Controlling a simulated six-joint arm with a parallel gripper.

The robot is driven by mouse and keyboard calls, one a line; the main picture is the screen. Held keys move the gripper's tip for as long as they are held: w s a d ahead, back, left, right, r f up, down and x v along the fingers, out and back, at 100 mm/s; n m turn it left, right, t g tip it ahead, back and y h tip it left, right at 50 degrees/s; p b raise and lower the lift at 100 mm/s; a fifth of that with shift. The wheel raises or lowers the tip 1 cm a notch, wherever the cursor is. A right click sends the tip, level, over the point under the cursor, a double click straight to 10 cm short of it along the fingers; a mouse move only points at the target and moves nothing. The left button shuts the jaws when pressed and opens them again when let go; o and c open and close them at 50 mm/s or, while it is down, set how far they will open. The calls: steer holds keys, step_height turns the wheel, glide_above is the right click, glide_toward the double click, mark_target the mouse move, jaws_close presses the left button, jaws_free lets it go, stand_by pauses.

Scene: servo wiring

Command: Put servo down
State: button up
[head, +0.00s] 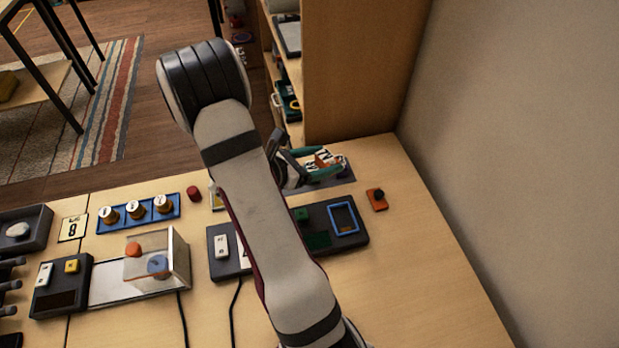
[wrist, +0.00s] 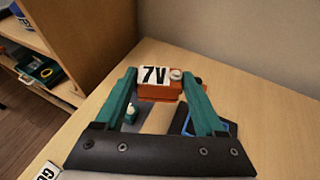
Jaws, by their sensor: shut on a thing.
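The servo (wrist: 158,92) is an orange block with a white label marked "7V" and a pale round part on top. My gripper (wrist: 160,78) has teal fingers and is shut on it, one finger on each side near the tips. In the head view my gripper (head: 322,163) is at the back right of the table, beyond my arm. The servo there (head: 324,158) shows as orange and white between the fingers, partly hidden. I cannot tell whether the servo touches the surface below it.
A dark board with a blue frame (head: 343,218) stands near my arm. A small orange block with a black knob (head: 377,199) lies to its right. Left are a blue rack (head: 138,214) and a clear-sided box (head: 158,263). The table's right side (head: 430,270) is bare.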

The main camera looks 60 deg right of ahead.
steer(key=w+f, duration=0.2)
steer(key=w, duration=0.1)
steer(key=w+a+f, duration=0.1)
steer(key=w+f, duration=0.1)
steer(key=w, duration=0.2)
steer(key=w+a+f, duration=0.1)
steer(key=w+f, duration=0.1)
steer(key=w, duration=0.1)
steer(key=shift+w+f, duration=0.25)
step_height(320, 180, down, 4)
steer(key=shift+w+f, duration=0.1)
steer(key=shift+w, duration=0.05)
steer(key=shift+f, duration=0.1)
steer(key=o, duration=1.4)
steer(key=shift+c, duration=0.2)
